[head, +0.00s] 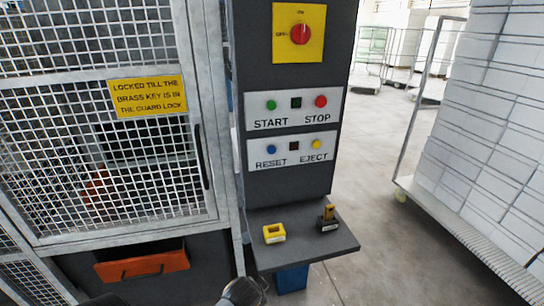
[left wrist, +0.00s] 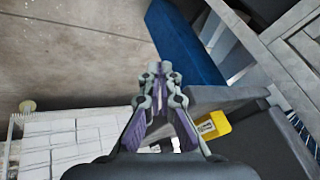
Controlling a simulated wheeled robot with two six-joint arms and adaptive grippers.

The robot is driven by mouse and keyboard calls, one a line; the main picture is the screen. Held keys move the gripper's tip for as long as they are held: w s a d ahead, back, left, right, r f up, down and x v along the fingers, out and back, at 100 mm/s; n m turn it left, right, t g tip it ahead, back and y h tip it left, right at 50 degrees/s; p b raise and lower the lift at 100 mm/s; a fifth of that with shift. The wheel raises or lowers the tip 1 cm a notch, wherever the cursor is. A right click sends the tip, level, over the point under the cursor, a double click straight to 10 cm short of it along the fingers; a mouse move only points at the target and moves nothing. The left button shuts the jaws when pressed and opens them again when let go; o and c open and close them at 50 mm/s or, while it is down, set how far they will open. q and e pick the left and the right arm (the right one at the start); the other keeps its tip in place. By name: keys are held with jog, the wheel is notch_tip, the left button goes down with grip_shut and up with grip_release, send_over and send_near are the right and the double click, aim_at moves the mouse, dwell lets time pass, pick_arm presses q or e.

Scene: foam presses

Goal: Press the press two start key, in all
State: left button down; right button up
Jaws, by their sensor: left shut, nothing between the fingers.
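The green START key (head: 271,105) is on the upper white plate of the dark control column (head: 290,185), with a red STOP key (head: 321,101) to its right. No press number is readable in the head view. My left gripper (left wrist: 160,70) is shut and empty in the left wrist view. In the head view only a dark part of what looks like my left arm shows at the bottom edge, below the column's shelf and well below the START key. My right gripper is in neither view.
Below are a blue RESET key (head: 271,149) and a yellow EJECT key (head: 317,144). A red knob (head: 300,34) is above. The shelf (head: 303,246) juts out with a yellow block (head: 274,233) and a key-like piece (head: 328,218). A mesh guard (head: 110,150) stands left; a loaded trolley (head: 480,235) right.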

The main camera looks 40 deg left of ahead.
pick_arm(q)
jog(key=w+a+r+m+t+y, duration=0.1)
jog(key=w+a+r+m+t, duration=0.2)
jog(key=r, duration=0.4)
jog(key=w+a+r+m+t+y, duration=0.1)
jog(key=w+a+r+t+y, duration=0.1)
jog(key=w+r, duration=0.5)
jog(key=m+t, duration=0.7)
jog(key=t, duration=0.1)
send_near(272, 105)
jog(key=d+f, duration=0.4)
jog(key=f, duration=0.6)
notch_tip(272, 105, up, 10)
jog(key=d+m+t+h, duration=0.2)
jog(key=m+t, duration=0.2)
jog(key=m, duration=0.2)
jog(key=shift+w+d+r, duration=0.2)
jog(key=shift+w+d, duration=0.05)
jog(key=shift+w, duration=0.05)
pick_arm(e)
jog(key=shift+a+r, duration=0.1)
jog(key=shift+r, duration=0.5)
